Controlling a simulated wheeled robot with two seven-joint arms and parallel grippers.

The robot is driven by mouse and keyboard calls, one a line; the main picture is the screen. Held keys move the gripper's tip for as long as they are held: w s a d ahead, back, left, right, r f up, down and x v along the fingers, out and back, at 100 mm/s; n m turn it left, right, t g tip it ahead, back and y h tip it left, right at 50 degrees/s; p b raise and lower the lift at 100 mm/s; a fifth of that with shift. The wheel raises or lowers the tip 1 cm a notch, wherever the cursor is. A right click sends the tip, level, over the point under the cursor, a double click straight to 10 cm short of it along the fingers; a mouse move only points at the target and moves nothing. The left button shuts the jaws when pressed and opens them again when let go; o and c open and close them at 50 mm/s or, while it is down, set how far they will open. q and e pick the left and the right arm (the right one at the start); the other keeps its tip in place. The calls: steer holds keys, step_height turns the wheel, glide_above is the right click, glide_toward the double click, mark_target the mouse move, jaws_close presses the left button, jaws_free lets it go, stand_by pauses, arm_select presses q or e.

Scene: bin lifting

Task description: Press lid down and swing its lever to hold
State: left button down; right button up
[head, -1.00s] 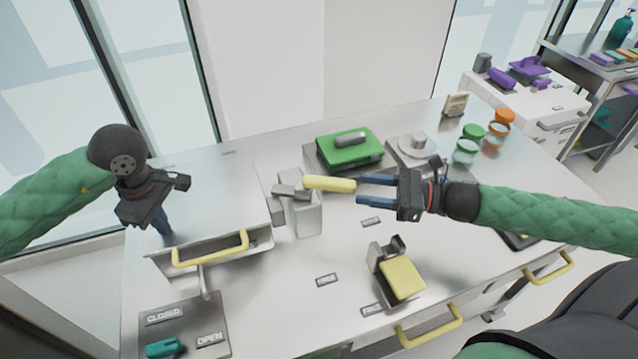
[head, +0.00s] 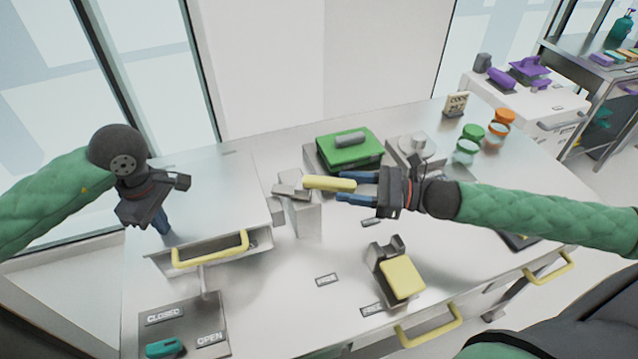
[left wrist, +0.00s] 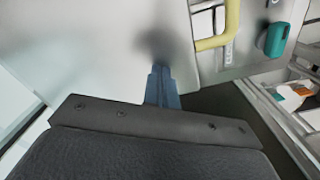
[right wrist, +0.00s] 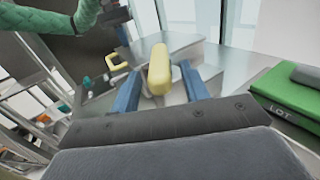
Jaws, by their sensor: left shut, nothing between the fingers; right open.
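A green lid (head: 350,150) with a grey grip lies at the back centre of the steel table; it also shows at the right of the right wrist view (right wrist: 285,95). In front of it and to the left, a lever with a yellow handle (head: 325,183) sits on an upright grey block (head: 302,215). My right gripper (head: 342,187) is open at the handle's right end. In the right wrist view the handle (right wrist: 159,68) lies between the spread blue fingers; contact cannot be told. My left gripper (head: 164,228) is shut and empty above the table's left part, behind a yellow drawer handle.
An open drawer with a yellow handle (head: 210,250) is at the left. A yellow-padded block (head: 401,278) stands front centre. A round-topped grey unit (head: 418,145) and several jars (head: 466,151) stand at the right. A panel marked CLOSED and OPEN (head: 185,325) is front left.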

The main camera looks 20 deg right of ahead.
mark_target(335, 186)
steer(key=shift+x, duration=1.7)
jaws_close()
